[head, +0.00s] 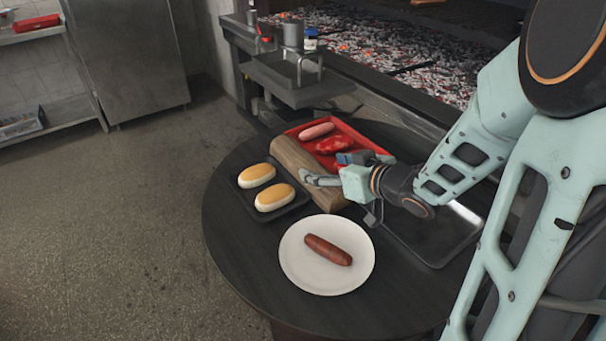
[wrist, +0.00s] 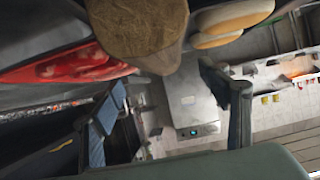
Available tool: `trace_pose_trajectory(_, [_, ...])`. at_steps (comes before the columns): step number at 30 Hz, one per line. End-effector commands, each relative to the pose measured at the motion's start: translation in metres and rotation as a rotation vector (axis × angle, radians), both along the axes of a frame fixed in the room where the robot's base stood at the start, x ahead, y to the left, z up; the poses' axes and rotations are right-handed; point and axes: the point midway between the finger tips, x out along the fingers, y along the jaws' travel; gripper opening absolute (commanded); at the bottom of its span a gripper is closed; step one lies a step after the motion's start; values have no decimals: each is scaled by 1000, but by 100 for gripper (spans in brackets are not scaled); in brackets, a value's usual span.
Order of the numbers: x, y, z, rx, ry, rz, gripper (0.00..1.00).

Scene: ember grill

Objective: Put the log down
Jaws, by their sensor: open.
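The log (head: 300,163) is a brown length of wood. In the head view it lies on the round dark table (head: 235,245), between the bun tray and the red tray, and seems to overlap the red tray's edge. Its bark and one end (wrist: 140,25) fill the top of the wrist view. My gripper (head: 325,169) is open at the log's nearer part, with one finger reaching over to its left side. In the wrist view the two fingers (wrist: 170,88) are spread and the log's end appears beyond them. Contact with the log cannot be told.
A red tray (head: 378,148) holds a pink sausage and red meat. A dark tray (head: 243,200) holds two buns. A white plate (head: 300,262) with a brown sausage (head: 328,249) stands in front. An empty dark tray (head: 440,245) lies under my arm. The ember grill (head: 400,55) is behind.

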Motion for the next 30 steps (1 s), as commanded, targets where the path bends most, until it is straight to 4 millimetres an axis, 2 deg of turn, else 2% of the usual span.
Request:
trace_pose_trajectory(1, [6, 5, -6, 1, 0, 2, 69])
trace_pose_trajectory(8, [20, 15, -14, 1, 0, 2, 69])
trace_pose_trajectory(18, [51, 40, -34, 0, 0, 1, 69])
trace_pose_trajectory(26, [54, 42, -34, -1, 1, -1, 69])
trace_pose_trajectory(30, [54, 42, -34, 0, 0, 0, 57])
